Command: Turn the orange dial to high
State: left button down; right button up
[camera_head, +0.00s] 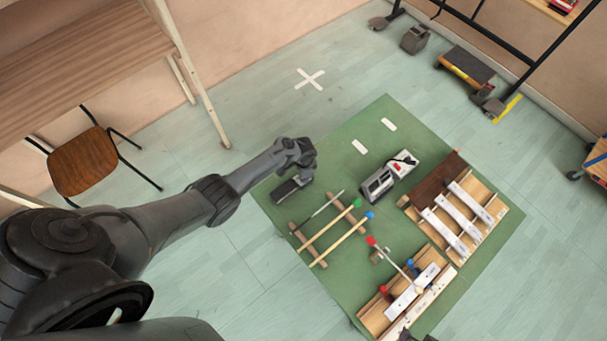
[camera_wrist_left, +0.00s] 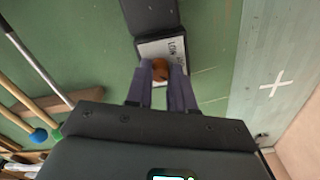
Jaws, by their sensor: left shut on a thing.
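The orange dial (camera_wrist_left: 160,69) sits on a pale panel (camera_wrist_left: 151,50) with dark lettering, too small to read surely. In the left wrist view my left gripper (camera_wrist_left: 161,80) has its two fingers around the dial, one on each side, closed on it. The panel joins a black pedal-like unit (camera_wrist_left: 150,14). In the head view this dark unit (camera_head: 286,190) lies at the left corner of the green mat, and my left gripper (camera_head: 306,172) is over its upper right end, hiding the dial there. The dial's pointer setting cannot be made out.
On the green mat (camera_head: 345,190) lie several mallets on a wooden rack (camera_head: 305,245), a grey-white device (camera_head: 388,178) and wooden bar instruments (camera_head: 455,220) at right. A table (camera_head: 90,60) and brown chair (camera_head: 88,165) stand at left. The floor around the mat's upper left is clear.

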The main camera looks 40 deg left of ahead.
dwell(0.3)
pick_arm(q)
jog(key=c, duration=1)
grip_release()
jog(key=shift+r+p, duration=2)
jog(key=shift+r, duration=3.4)
